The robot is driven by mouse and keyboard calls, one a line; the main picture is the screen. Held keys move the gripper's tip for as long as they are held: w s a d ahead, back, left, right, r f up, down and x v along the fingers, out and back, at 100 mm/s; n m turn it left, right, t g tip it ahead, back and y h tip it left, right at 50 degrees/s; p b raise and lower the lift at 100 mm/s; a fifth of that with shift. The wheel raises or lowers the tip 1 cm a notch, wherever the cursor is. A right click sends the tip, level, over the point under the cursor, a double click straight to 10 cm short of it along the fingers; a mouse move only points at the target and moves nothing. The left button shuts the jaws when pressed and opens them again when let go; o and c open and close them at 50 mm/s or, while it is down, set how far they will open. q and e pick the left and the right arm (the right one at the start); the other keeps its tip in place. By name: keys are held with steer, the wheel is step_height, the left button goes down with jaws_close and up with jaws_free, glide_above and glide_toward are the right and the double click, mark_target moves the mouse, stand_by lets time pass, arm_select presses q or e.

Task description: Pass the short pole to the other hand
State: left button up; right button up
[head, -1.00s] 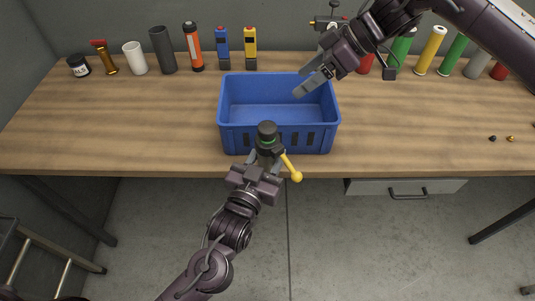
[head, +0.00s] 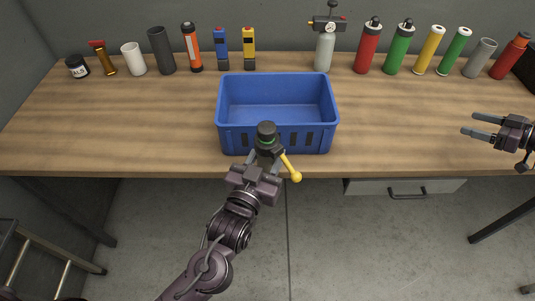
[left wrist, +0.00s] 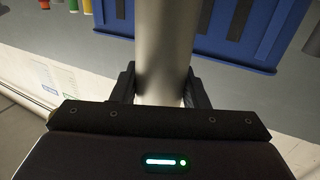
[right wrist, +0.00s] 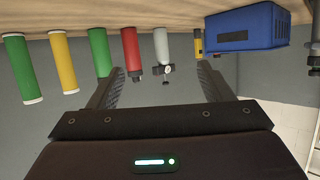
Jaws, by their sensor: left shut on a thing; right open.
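In the left wrist view the pole is a grey metallic cylinder (left wrist: 164,45) between the two fingers (left wrist: 160,85). My right gripper (head: 468,124) is open and empty over the right end of the bench, far from the pole. Its spread fingers (right wrist: 156,85) show in the right wrist view.
A blue crate (head: 231,139) stands empty at the middle of the wooden bench (head: 120,130). Several bottles, tubes and tools line the back, including a red bottle (head: 367,50) and a grey bottle with a gauge (head: 325,50). The bench is clear left and right of the crate.

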steer(key=s+d+f+n+h, duration=0.5)
steer(key=s+d+f+n, duration=0.6)
steer(key=s+d+f, duration=0.3)
steer(key=s+a+f+m+h, duration=0.2)
steer(key=s+a+f+m, duration=0.15)
steer(key=a+f, duration=0.95)
steer(key=s+a+f+m+h, duration=0.3)
steer(key=a+f, duration=0.6)
steer(key=f, duration=0.7)
steer(key=s+a+f+m+g, duration=0.2)
steer(key=s+a+f+m, duration=0.1)
steer(key=s+a, duration=0.4)
steer(key=s+a+f+m+g, duration=0.3)
steer(key=s+a, duration=0.4)
steer(key=s, duration=0.6)
steer(key=s+a+f+m+g, duration=0.3)
steer(key=s+a+f+m, duration=0.2)
steer(key=s, duration=0.6)
step_height(320, 180, down, 2)
steer(key=shift+a, duration=0.9)
